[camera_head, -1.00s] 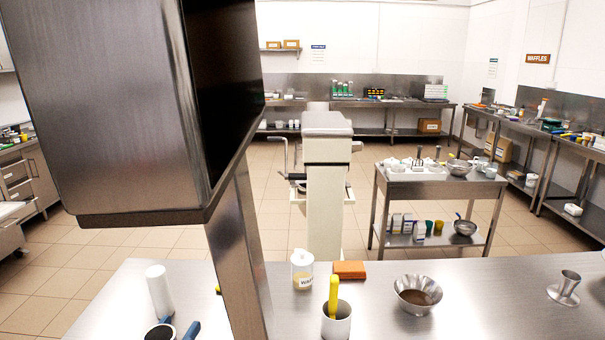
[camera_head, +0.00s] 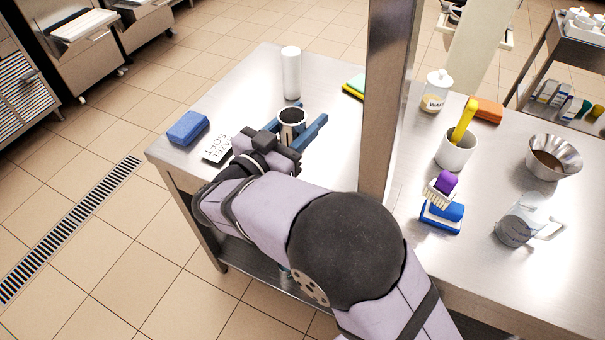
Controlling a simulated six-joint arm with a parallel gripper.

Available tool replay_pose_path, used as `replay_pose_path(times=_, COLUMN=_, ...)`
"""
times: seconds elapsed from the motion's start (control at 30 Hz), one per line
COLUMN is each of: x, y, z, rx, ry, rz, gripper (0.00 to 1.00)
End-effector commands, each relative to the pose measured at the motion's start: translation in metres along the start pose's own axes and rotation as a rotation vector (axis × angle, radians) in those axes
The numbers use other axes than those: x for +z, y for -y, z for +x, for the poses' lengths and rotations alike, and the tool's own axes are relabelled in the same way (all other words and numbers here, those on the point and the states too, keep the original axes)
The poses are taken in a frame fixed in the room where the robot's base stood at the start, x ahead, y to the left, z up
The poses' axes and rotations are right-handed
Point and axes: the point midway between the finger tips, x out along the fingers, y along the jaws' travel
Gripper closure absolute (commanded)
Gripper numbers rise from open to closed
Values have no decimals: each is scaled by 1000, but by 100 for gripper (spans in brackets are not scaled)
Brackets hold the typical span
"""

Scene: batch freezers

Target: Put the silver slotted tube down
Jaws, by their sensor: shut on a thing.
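The silver slotted tube (camera_head: 292,117) stands upright between the blue fingers of my gripper (camera_head: 298,122), near the left end of the steel table (camera_head: 235,105). It is a short metal cylinder with a dark open top; its slots cannot be made out. My gripper is shut on it from the front. The tube's lower part is hidden by the fingers, and I cannot tell whether its base touches the table.
A white cylinder (camera_head: 291,73) stands just behind the tube. A blue sponge (camera_head: 187,128) and a lettered card (camera_head: 217,150) lie to the left.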

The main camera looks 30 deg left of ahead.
Motion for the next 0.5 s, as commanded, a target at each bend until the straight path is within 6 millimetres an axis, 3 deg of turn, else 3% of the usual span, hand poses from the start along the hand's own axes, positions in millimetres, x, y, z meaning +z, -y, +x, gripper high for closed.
replay_pose_path(times=0.03, x=14, y=0, z=0, rx=0, ry=-1, rz=1, gripper=88)
replay_pose_path(times=0.13, x=23, y=0, z=0, rx=0, ry=-1, rz=1, gripper=88)
replay_pose_path(times=0.5, x=25, y=0, z=0, rx=0, ry=-1, rz=1, gripper=88)
